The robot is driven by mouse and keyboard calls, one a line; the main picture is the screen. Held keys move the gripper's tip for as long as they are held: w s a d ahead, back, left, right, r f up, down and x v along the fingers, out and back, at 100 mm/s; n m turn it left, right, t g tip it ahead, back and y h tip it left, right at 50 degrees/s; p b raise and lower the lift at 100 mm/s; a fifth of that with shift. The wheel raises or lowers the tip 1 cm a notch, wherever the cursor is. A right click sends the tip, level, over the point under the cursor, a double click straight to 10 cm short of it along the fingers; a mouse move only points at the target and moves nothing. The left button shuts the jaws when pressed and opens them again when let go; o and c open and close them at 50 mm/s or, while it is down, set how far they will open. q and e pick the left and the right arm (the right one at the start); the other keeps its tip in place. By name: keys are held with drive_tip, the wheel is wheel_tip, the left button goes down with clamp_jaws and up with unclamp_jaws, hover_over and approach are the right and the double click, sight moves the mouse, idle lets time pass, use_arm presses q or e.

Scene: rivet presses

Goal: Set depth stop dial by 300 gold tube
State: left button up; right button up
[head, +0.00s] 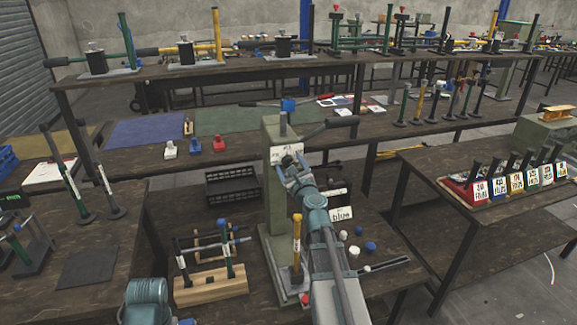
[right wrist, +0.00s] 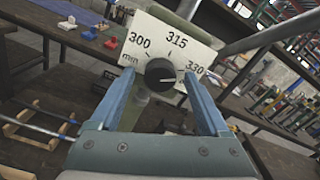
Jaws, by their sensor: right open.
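The depth stop dial is a black round knob (right wrist: 160,73) on a white plate (right wrist: 185,27) marked 300, 315 and 330. The knob's mark seems to face the lower right, towards the 330 side, but is small. In the head view the plate (head: 283,152) is on the green press (head: 272,185). My right gripper (right wrist: 159,84) is open, its fingers on either side of the knob with gaps; it also shows in the head view (head: 288,171). Contact cannot be told. A gold tube (head: 297,240) stands upright at the press, left of my right arm. My left gripper is not in view.
A wooden rack (head: 210,288) with tubes stands left of the press. A black crate (head: 232,186) is behind it. White and blue caps (head: 370,248) lie to the right, by a sign reading blue. Labelled coloured bins (head: 515,182) are on the right table.

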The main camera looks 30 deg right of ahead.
clamp_jaws()
idle(0.3)
drive_tip(key=shift+n, duration=0.4)
drive_tip(key=n, duration=1.7)
drive_tip(key=shift+n, duration=0.4)
drive_tip(key=n, duration=0.5)
drive_tip(key=shift+s+a, duration=0.1)
drive_tip(key=shift+n, duration=0.3)
